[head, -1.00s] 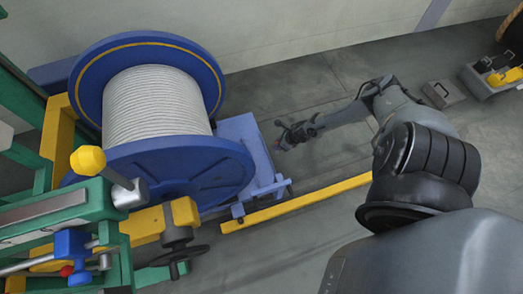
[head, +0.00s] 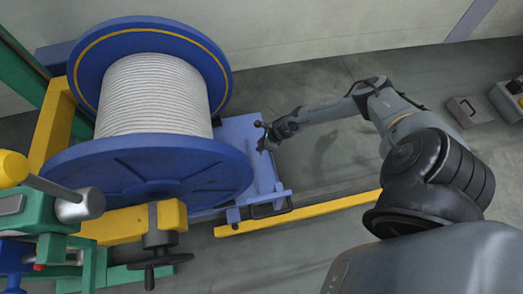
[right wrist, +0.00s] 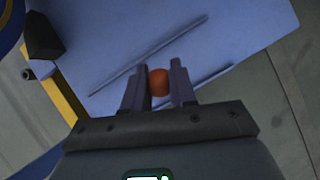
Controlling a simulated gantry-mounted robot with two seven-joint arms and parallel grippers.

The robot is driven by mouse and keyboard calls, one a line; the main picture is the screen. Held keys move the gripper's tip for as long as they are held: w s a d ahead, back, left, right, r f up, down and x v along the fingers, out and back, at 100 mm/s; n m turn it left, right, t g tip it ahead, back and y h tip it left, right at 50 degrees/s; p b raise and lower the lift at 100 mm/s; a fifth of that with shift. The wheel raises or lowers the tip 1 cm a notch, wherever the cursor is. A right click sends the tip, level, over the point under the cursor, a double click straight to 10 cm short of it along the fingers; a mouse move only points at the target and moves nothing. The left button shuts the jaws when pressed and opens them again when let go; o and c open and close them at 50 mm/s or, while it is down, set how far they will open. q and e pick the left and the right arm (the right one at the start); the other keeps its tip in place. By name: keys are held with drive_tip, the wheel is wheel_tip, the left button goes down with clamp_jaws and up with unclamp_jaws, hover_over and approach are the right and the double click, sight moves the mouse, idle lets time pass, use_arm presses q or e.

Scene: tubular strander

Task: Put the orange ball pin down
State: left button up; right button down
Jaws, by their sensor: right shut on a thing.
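The orange ball pin (right wrist: 159,82) shows in the right wrist view as an orange ball between my two fingers; the rest of it is hidden. My right gripper (right wrist: 159,84) is shut on it. Below it in that view is the flat blue top of the cart (right wrist: 200,38). In the head view my right gripper (head: 264,143) is at the right edge of the blue cart (head: 240,130), to the right of the big reel. The pin is too small to make out clearly there. My left gripper is not in view.
A large blue reel (head: 150,180) wound with pale wire stands left of the gripper. A yellow bar (head: 300,214) lies along the floor in front. A handwheel (head: 150,262) and green frame are at lower left.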

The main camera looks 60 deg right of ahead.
drive_tip(key=shift+d+f+b, duration=0.1)
drive_tip(key=shift+f+b, duration=1.2)
drive_tip(key=shift+f, duration=0.55)
drive_tip(key=shift+r, duration=0.1)
drive_tip(key=c, duration=1.1)
unclamp_jaws()
drive_tip(key=shift+o, duration=1)
